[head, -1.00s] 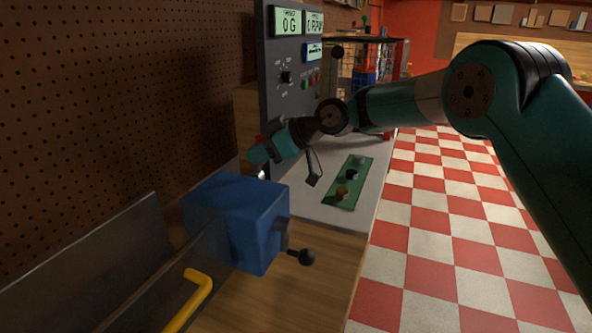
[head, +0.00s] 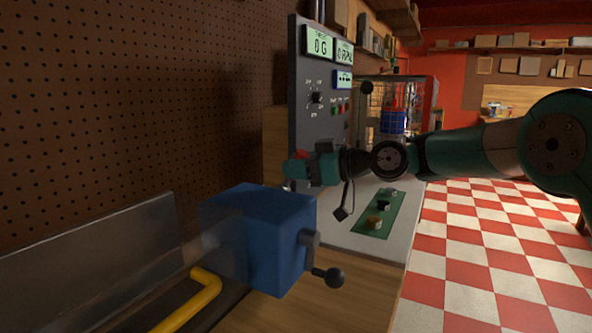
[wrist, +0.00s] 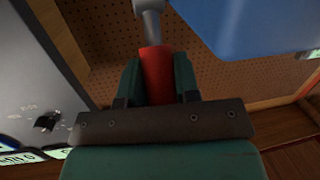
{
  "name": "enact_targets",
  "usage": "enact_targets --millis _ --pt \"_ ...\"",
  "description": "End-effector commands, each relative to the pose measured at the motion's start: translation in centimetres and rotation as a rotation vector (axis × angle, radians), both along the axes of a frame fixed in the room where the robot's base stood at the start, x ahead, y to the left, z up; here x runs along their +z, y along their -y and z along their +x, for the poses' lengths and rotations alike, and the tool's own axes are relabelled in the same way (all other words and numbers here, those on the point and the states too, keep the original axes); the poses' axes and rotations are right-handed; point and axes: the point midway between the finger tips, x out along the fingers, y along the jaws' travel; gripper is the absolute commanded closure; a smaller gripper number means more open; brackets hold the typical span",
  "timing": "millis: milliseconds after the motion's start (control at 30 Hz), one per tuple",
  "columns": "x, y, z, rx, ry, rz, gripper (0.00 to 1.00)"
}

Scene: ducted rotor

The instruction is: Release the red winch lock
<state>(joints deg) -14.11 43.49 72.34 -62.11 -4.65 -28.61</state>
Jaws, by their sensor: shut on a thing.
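The red winch lock (wrist: 157,72) is a red cylinder on a grey metal rod (wrist: 150,25) in the wrist view. My gripper (wrist: 158,85) has one teal finger on each side of it and is shut on it. In the head view my gripper (head: 292,171) is level and points left, beside the dark control panel and above and behind the blue block. Only a small red patch (head: 302,155) shows there at the gripper's top edge. The rest of the lock and its mount are hidden in the head view.
A blue block (head: 270,235) with a ball-ended handle (head: 334,278) stands close in front of my gripper. The control panel (head: 308,110) rises behind. A green board (head: 385,213) with knobs lies on the bench to the right. A yellow bar (head: 195,298) is at front left.

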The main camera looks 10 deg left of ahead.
Motion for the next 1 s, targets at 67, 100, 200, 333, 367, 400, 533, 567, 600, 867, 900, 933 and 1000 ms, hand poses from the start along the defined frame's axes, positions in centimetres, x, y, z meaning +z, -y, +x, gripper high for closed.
enact_targets --millis 67,100,200,333,367,400,533,567,600,867,900,933,1000 --pt "-0.2 0.1 0.0 0.000 0.001 -0.002 1.00" --pt "-0.2 0.1 0.0 0.000 0.001 -0.002 1.00" --pt "-0.2 0.1 0.0 0.000 0.000 -0.003 0.68" --pt "-0.2 0.0 0.0 0.001 0.000 -0.003 0.45" --pt "-0.2 0.0 0.0 0.001 0.000 -0.003 0.45" --pt "-0.2 0.0 0.0 0.001 0.000 -0.002 0.45" --pt "-0.1 0.0 0.0 0.001 0.000 -0.002 0.45" --pt "-0.1 0.0 0.0 0.001 0.000 -0.002 0.45" --pt "-0.1 0.1 0.0 0.000 0.000 -0.002 0.45" --pt "0.3 3.8 -0.7 -0.005 0.000 -0.002 0.45" --pt "0.3 4.8 -1.0 -0.004 0.000 -0.002 0.45" --pt "0.4 5.6 -1.1 -0.005 0.000 -0.003 0.45" --pt "0.7 7.4 -1.5 -0.006 0.000 -0.001 0.45"
